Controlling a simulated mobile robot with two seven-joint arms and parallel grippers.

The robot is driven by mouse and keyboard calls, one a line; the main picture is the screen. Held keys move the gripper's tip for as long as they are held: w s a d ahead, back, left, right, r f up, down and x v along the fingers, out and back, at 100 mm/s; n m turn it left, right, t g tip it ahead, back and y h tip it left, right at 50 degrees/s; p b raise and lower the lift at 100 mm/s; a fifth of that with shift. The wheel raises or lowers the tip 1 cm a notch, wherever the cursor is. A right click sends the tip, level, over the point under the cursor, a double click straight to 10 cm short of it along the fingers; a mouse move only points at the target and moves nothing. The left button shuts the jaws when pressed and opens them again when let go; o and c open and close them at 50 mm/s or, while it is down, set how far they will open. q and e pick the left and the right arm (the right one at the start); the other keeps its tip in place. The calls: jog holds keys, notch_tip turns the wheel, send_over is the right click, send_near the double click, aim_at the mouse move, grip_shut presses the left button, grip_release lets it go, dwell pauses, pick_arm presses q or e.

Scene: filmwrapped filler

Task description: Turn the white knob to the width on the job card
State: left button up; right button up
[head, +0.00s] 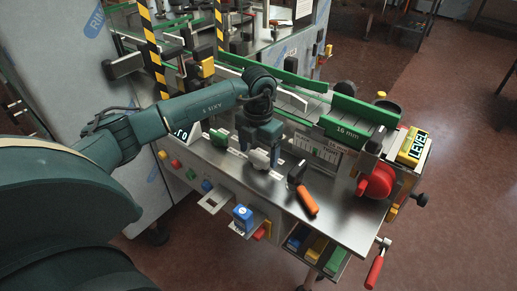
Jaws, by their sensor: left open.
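My left arm reaches in from the left, and its gripper (262,148) points down over the machine's steel top. The white knob (261,160) sits on the steel top right below the fingertips. The fingers are open at the knob; I cannot tell whether they touch it. Part of the knob is hidden by the gripper. I cannot make out a job card for certain. My right gripper is out of view.
An orange-handled tool (307,201) lies on the steel top (345,212) right of the knob. A red knob (376,182), a yellow "LEVEL" block (413,147) and a red crank handle (374,272) are at the right. A blue box (242,218) stands on a front shelf.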

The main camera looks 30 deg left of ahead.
pick_arm(q)
jog(key=shift+f, duration=0.3)
jog(key=shift+c, duration=0.6)
jog(key=c, duration=0.9)
